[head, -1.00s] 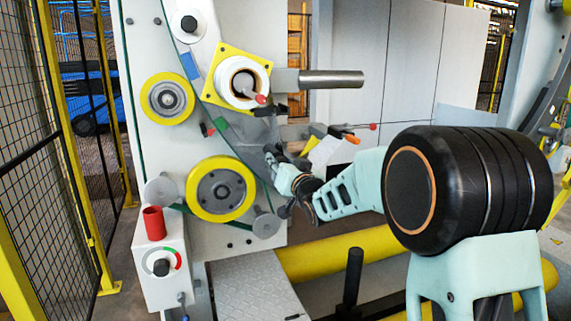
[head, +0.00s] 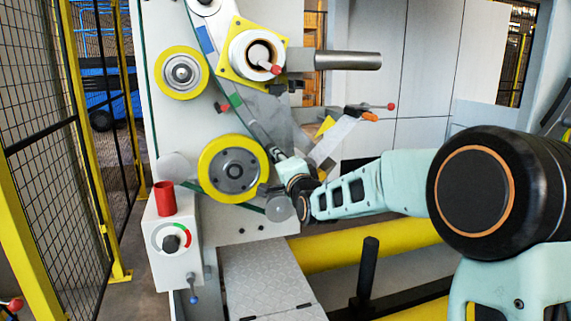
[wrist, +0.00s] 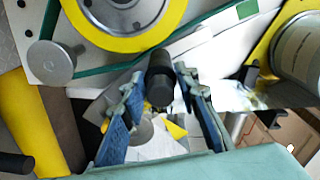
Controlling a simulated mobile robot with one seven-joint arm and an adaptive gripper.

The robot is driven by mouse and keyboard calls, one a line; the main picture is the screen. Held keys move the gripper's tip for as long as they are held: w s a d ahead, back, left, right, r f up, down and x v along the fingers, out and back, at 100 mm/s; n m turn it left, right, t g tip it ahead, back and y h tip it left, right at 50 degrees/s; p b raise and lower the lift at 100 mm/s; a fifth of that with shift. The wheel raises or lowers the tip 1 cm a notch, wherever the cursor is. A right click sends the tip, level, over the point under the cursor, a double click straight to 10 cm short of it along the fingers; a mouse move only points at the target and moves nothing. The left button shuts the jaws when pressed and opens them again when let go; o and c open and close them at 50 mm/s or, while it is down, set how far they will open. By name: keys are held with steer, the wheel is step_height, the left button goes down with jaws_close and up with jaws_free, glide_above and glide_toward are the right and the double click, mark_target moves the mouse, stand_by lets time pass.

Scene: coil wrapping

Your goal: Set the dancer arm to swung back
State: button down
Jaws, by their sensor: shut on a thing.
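My gripper (head: 283,160) is just right of the large yellow-rimmed roller (head: 233,169) on the machine's face. In the wrist view, a short black cylindrical grip (wrist: 160,78), which appears to be the dancer arm's handle, sits between my two blue-padded fingers (wrist: 158,100). My gripper is shut on this grip. A curved grey band (head: 219,65) with blue and green marks runs down the machine toward my gripper. My gripper covers its lower end, so I cannot tell the dancer arm's exact angle. The large roller's rim also shows in the wrist view (wrist: 135,40).
A smaller yellow roller (head: 181,74) and a yellow-flanged spool holder (head: 257,52) are above. A grey bar (head: 345,61) sticks out right. A control box (head: 171,250) with a red cylinder (head: 164,198) stands lower left. Mesh fencing (head: 45,150) is at left. A yellow pipe (head: 370,245) runs below.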

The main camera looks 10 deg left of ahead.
steer(key=shift+s+a+f+m+b, duration=0.25)
steer(key=shift+a+m+b, duration=0.45)
steer(key=shift+m, duration=0.35)
steer(key=shift+s+a+f+m+b, duration=0.2)
steer(key=shift+s+a+m+b, duration=0.15)
steer(key=shift+a+m+b, duration=0.5)
steer(key=shift+s+a+f+m+b, duration=0.25)
steer(key=shift+a+m+b, duration=0.3)
steer(key=shift+m, duration=0.65)
steer(key=shift+r, duration=0.1)
steer(key=c, duration=1.7)
jaws_free()
steer(key=shift+s+a, duration=0.1)
steer(key=shift+c, duration=0.2)
steer(key=v, duration=1.2)
steer(key=shift+r, duration=0.1)
